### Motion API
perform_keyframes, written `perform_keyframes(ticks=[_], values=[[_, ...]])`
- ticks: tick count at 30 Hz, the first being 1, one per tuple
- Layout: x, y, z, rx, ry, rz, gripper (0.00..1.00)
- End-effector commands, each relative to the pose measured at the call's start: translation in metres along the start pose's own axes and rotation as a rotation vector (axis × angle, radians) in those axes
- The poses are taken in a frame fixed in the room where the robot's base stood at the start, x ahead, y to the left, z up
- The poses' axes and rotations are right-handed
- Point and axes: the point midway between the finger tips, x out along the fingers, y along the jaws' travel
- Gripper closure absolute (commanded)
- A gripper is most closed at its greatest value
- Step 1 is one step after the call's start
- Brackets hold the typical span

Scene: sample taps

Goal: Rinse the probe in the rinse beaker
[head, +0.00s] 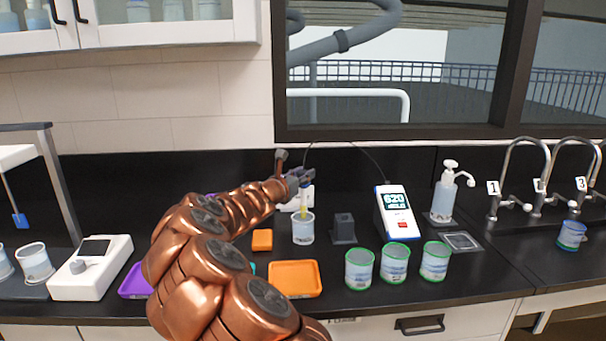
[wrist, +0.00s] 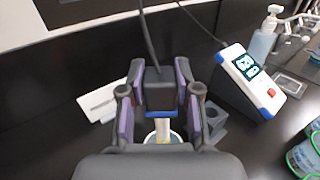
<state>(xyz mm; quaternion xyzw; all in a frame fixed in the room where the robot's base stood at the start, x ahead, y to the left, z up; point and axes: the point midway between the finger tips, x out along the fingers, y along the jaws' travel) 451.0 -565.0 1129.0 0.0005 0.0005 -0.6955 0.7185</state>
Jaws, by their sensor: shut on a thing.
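The probe hangs about upright over the rinse beaker (head: 303,231), a clear labelled cup with liquid. Its lower end overlaps the beaker's mouth; I cannot tell how deep it reaches. In the wrist view, the gripper (wrist: 160,98) grips the probe's dark head, and a blue band and the pale shaft (wrist: 162,128) show below. The beaker's rim shows only partly behind the shaft there.
A dark holder block (head: 343,229) and the meter (head: 394,212) stand right of the beaker. Several green-rimmed cups (head: 395,264) stand in front. An orange tray (head: 294,279) and orange block (head: 262,240) lie near my arm. A soap bottle (head: 446,195) stands farther right.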

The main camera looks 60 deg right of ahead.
Motion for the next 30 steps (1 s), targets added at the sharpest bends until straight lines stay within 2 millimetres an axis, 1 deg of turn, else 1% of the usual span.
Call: perform_keyframes(ticks=[14, 30], values=[[0.000, 0.000, -0.002, 0.000, 0.000, 0.000, 0.99], [0.000, 0.000, -0.023, -0.001, -0.001, 0.000, 0.99]])
